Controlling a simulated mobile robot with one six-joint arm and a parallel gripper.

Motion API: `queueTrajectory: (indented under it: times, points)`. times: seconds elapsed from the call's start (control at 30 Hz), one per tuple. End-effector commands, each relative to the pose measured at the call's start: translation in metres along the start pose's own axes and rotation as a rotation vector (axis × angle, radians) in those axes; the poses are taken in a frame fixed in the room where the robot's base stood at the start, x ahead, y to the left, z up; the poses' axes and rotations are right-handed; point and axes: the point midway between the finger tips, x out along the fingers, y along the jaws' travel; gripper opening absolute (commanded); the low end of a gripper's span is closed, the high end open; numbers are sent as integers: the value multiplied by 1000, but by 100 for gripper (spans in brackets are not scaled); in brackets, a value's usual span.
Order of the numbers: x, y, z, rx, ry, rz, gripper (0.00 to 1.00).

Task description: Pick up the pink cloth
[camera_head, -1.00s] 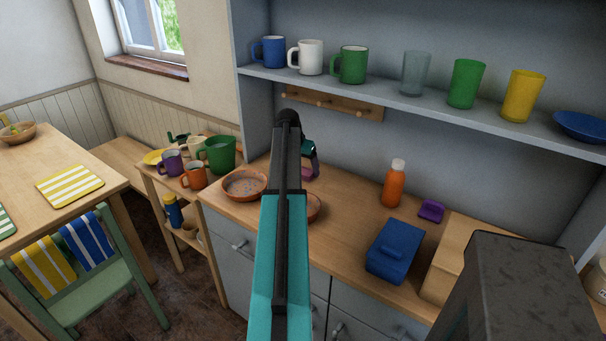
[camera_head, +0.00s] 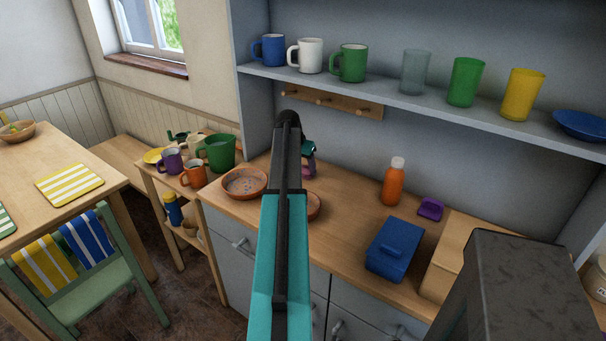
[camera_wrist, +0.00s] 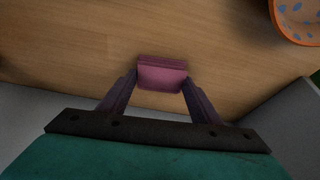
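The pink cloth (camera_wrist: 162,74) looks like a small folded block in the wrist view. It sits between the fingertips of my gripper (camera_wrist: 162,80), which meet its left and right sides with no visible gap. My gripper appears shut on it, above or at the wooden counter (camera_wrist: 70,45); the height is hard to tell. In the head view my arm hides the cloth, and only a bit of my gripper (camera_head: 308,165) shows beside the arm.
An orange spotted bowl (camera_wrist: 297,20) is at upper right in the wrist view. On the counter are a brown bowl (camera_head: 245,182), an orange bottle (camera_head: 394,182), a blue box (camera_head: 394,250) and a purple item (camera_head: 430,208). A shelf (camera_head: 390,94) with mugs and glasses overhangs.

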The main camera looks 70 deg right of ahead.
Motion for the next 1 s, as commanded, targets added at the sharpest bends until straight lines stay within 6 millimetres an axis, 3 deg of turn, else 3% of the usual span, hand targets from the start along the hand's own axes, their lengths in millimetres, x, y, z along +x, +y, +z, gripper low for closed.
queueTrajectory:
  times: [0.57, 1.0]
  points:
    - [-8, -1, 1, -1, 1, -1, 36]
    - [-52, -2, -18, -1, 2, -1, 36]
